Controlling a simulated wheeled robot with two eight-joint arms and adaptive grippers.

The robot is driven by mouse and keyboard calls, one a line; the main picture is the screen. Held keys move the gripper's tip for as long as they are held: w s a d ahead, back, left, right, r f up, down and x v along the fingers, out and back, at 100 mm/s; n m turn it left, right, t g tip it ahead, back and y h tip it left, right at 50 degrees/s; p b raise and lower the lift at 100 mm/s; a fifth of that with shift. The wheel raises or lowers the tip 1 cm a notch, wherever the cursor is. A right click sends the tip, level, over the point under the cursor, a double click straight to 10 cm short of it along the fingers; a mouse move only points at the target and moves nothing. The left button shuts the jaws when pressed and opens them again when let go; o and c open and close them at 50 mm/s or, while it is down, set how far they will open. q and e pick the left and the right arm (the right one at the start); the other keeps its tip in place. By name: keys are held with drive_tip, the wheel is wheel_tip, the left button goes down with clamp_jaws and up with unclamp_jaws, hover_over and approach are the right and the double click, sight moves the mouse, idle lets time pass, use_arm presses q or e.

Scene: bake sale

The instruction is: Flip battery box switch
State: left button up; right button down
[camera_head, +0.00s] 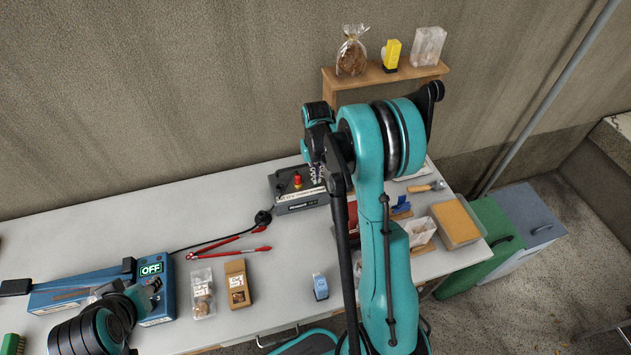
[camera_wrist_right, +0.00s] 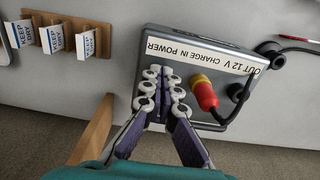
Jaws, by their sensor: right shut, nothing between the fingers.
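In the right wrist view the battery box (camera_wrist_right: 229,86) fills the middle, with a label strip reading OUT 12 V, CHARGE IN and POWER. My right gripper (camera_head: 318,176) is over the box's right end. In the right wrist view its fingers (camera_wrist_right: 161,90) are together and empty over the POWER end. The switch is not visible; the fingers cover that area. My left gripper (camera_head: 150,287) is at lower left by a blue device; its fingers are unclear.
The blue device (camera_head: 157,308) shows OFF. Red tongs (camera_head: 230,254), packets and a small blue-white item (camera_head: 320,287) lie on the table. A black cable runs from the box. A wooden holder with KEEP DRY cards (camera_wrist_right: 72,22) stands beside it. A wall shelf (camera_head: 388,75) is behind.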

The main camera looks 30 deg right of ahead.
drive_tip(key=shift+f, duration=0.35)
drive_tip(key=shift+r, duration=0.1)
drive_tip(key=shift+r+p, duration=2.05)
drive_tip(key=shift+r, duration=1.45)
drive_tip(key=s+a+r+n+t+b, duration=0.1)
drive_tip(key=s+a+r+t+b, duration=0.25)
drive_tip(key=s+a+r, duration=0.5)
drive_tip(key=s+a+f+n+t+b, duration=0.1)
drive_tip(key=s+a+t+b, duration=0.2)
drive_tip(key=s+a, duration=0.4)
drive_tip(key=s, duration=0.3)
drive_tip(key=shift+s+f+n+t+b, duration=0.25)
drive_tip(key=shift+f+n+t+b, duration=0.05)
drive_tip(key=shift+f+t+b, duration=0.1)
